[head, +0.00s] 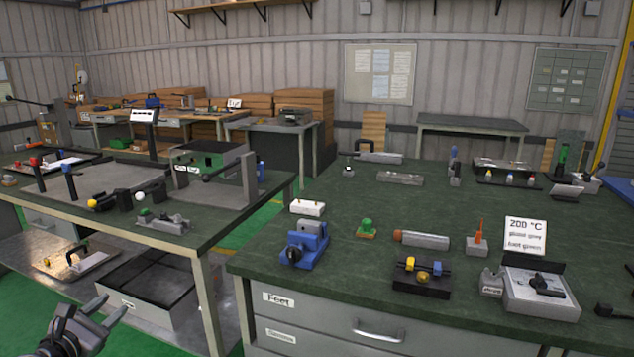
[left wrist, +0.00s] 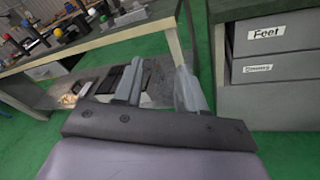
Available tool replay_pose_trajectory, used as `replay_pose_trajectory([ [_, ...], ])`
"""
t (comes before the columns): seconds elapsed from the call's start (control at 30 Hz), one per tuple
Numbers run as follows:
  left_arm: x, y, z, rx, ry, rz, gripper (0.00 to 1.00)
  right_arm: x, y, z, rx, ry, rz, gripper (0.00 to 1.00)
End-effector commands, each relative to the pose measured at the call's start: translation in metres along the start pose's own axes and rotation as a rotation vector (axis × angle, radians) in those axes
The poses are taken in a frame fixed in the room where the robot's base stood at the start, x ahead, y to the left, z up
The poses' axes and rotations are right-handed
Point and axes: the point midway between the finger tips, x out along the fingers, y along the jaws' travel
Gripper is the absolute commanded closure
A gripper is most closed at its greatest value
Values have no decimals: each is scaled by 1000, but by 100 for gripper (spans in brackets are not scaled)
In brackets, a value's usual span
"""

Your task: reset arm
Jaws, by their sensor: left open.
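My left gripper (head: 107,310) is at the lower left of the head view, low in front of the left workbench and left of the drawer bench. Its two fingers are apart with nothing between them. The left wrist view also shows the open fingers (left wrist: 160,90), with the lower shelf and a bench leg beyond them. My right gripper is not in either view.
The left bench (head: 225,225) carries fixtures and tools, with a dark tray (head: 150,285) on its lower shelf. The right bench (head: 330,210) holds a blue vise (head: 305,246), a "200 °C" sign (head: 525,236) and other tools. Green floor shows between the benches.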

Motion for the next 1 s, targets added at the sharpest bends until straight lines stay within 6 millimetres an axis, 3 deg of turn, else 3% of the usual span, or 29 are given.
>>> replay_pose_trajectory([
  [0.03,-8,25,-4,48,17,18,60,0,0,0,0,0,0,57],
  [0.2,-31,94,-7,177,63,70,60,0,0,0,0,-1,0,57],
  [0.47,-67,-7,-67,901,188,-171,60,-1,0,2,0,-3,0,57],
  [0.7,-135,-111,-110,1722,119,-473,60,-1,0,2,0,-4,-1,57],
  [0.83,-180,-163,-119,2151,-22,-616,60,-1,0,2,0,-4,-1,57],
  [1.0,-233,-216,-117,2604,-262,-717,60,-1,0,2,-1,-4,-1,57],
])
